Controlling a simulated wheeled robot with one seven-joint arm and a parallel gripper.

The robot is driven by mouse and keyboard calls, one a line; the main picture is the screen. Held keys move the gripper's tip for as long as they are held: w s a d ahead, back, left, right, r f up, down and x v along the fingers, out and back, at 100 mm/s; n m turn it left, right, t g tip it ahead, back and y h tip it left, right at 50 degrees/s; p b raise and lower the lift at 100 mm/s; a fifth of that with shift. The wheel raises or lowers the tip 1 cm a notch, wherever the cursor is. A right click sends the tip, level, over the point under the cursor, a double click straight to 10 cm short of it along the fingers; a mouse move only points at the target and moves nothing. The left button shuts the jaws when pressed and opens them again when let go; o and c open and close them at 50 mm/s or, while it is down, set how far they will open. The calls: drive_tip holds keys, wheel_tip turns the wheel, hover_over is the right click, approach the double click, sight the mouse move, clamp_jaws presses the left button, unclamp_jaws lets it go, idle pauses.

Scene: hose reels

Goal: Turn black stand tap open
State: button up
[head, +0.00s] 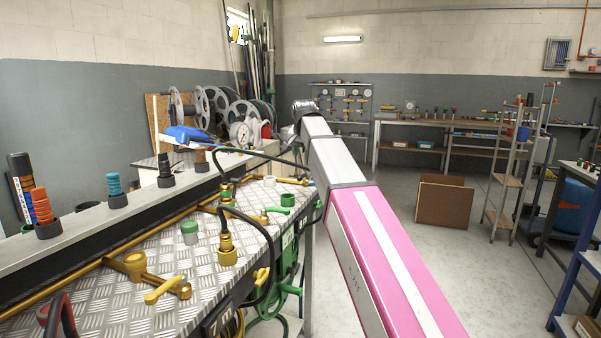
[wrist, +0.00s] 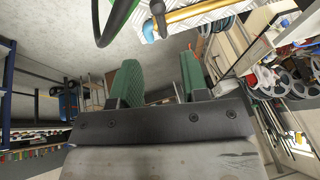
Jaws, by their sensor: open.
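I cannot clearly pick out a black stand tap in either view. In the head view, a brass tap with a yellow handle (head: 163,290) lies on the chequer-plate bench (head: 110,308). Brass fittings with black hoses stand farther along it, one of them a brass fitting (head: 227,243). A tap with a green handle (head: 276,211) is near the bench's right edge. My gripper (wrist: 160,88) shows two green fingers standing apart with nothing between them in the wrist view. In the head view my arm reaches away past the bench's far end, and its fingers are hidden.
In the wrist view a black hose (wrist: 113,22) hangs close above the fingers, beside a brass pipe (wrist: 197,12). Metal reels (head: 214,106) stand at the back left. A brown board box (head: 444,201) is on the floor at right, with free floor around it.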

sight(301, 177)
drive_tip(key=x, duration=1)
drive_tip(key=shift+w+f, duration=0.15)
drive_tip(key=shift+f, duration=0.15)
clamp_jaws()
